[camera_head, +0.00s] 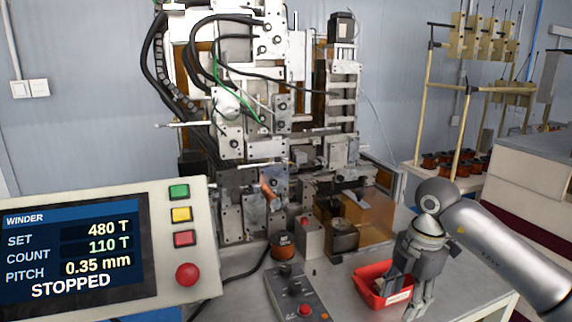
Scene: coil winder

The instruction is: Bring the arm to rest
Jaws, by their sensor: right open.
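My right arm (505,258) comes in from the right edge. Its gripper (400,303) points down at the lower right, in front of and partly over a red bin (370,284) on the table. The gripper is open, and I see nothing held between its fingers. A pale piece shows inside the bin, partly hidden by the gripper. My left gripper is not in this view.
The coil winder (235,120) stands at the table's back. A panel (75,250) at left reads STOPPED, count 110 T. A control box (295,297) and a copper spool (282,245) sit in front. A spool rack (440,110) stands back right.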

